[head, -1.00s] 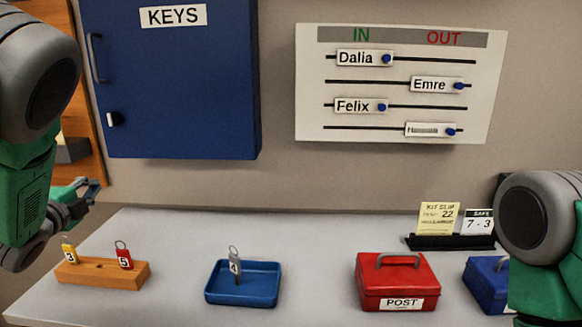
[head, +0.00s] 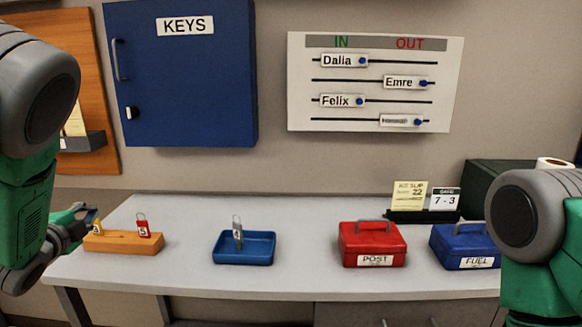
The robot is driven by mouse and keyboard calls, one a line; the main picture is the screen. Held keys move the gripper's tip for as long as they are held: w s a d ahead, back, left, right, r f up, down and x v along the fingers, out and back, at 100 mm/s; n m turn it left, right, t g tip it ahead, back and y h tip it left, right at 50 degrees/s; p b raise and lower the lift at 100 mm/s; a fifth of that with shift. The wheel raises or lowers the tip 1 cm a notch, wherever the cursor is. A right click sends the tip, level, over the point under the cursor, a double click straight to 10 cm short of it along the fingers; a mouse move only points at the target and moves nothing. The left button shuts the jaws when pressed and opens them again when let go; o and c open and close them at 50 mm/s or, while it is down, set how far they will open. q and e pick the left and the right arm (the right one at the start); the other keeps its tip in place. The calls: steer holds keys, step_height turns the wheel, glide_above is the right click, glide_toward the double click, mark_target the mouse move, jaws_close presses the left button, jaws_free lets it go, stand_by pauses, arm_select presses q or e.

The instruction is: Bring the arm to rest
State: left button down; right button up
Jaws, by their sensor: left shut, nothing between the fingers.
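My left gripper (head: 82,215) is at the left edge of the desk, beside the left end of the wooden key block (head: 122,242). It is shut and empty. The yellow key tag on the block shows just by its fingertips; I cannot tell whether they touch. My left arm (head: 25,170) comes down along the left edge of the view. My right arm (head: 545,230) shows at the right edge, with its gripper out of view.
The desk (head: 310,215) holds a blue tray (head: 262,257) with a grey tag, a red POST box (head: 372,252) and a blue FUEL box (head: 462,255). A blue KEYS cabinet (head: 185,90) and an IN/OUT board (head: 370,125) hang above.

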arm_select(q)
steer(key=s+d+f+n+g, duration=0.1)
steer(key=s+f, duration=0.1)
steer(key=f, duration=0.2)
steer(key=s+d+f+n+g, duration=0.1)
steer(key=s+f+n, duration=0.1)
steer(key=f, duration=0.3)
steer(key=s+d+f+n+g, duration=0.1)
steer(key=s+f, duration=0.1)
steer(key=f, duration=0.3)
steer(key=shift+s+d+g, duration=0.2)
steer(key=shift+s+g, duration=0.2)
steer(key=s+d+f+n+g+h+b, duration=0.1)
steer(key=s+d+f+n+g, duration=0.35)
steer(key=s+f, duration=0.55)
steer(key=s+d+f+n+g+b, duration=0.1)
steer(key=s+d+f+n+g, duration=0.4)
steer(key=s+f, duration=0.55)
steer(key=s+d+g, duration=0.1)
steer(key=s+d, duration=0.2)
steer(key=s, duration=0.3)
steer(key=s+d+g+h, duration=0.1)
steer(key=s+d, duration=0.2)
steer(key=s, duration=0.4)
steer(key=shift+d+f+n, duration=0.25)
steer(key=shift+f+n, duration=0.2)
steer(key=shift+g, duration=0.25)
